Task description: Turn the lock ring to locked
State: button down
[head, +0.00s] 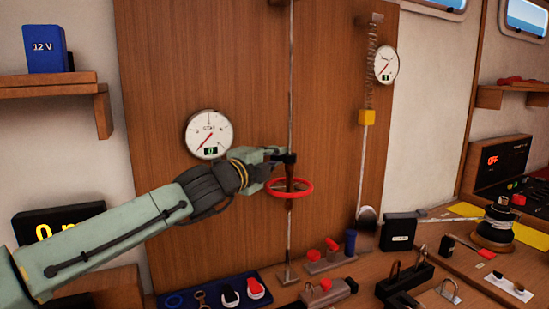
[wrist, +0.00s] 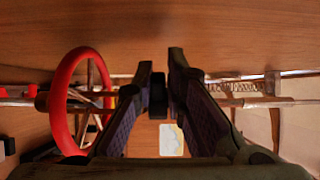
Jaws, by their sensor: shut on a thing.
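A thin upright rod (head: 291,80) stands in front of the wooden panel and carries a red handwheel (head: 306,190). My gripper (head: 287,157) reaches in from the left and sits on the rod just above the handwheel. In the wrist view, my gripper's dark fingers (wrist: 157,85) close around a small dark collar (wrist: 158,98) on the rod, which looks like the lock ring. The fingers hide much of it, and I cannot read its locked or unlocked position. The red handwheel (wrist: 58,100) is left of the fingers there, apart from them.
A round gauge (head: 208,134) is on the panel behind my arm. A second rod with a spring (head: 371,65) and yellow block (head: 367,117) stands to the right. The bench below holds a blue tray (head: 205,299), a black box (head: 398,232) and a winch (head: 497,225).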

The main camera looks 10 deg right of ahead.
jog(key=shift+d+f+m+g+h, duration=0.15)
jog(key=shift+f+m+g+h, duration=0.25)
jog(key=shift+g, duration=0.1)
dwell(0.4)
jog(key=c, duration=1.8)
grip_release()
jog(key=shift+w+r, duration=0.1)
jog(key=shift+o, duration=0.6)
jog(key=shift+r, duration=0.1)
jog(key=shift+r, duration=0.1)
jog(key=shift+n+t+y, duration=0.4)
jog(key=shift+n+t, duration=0.1)
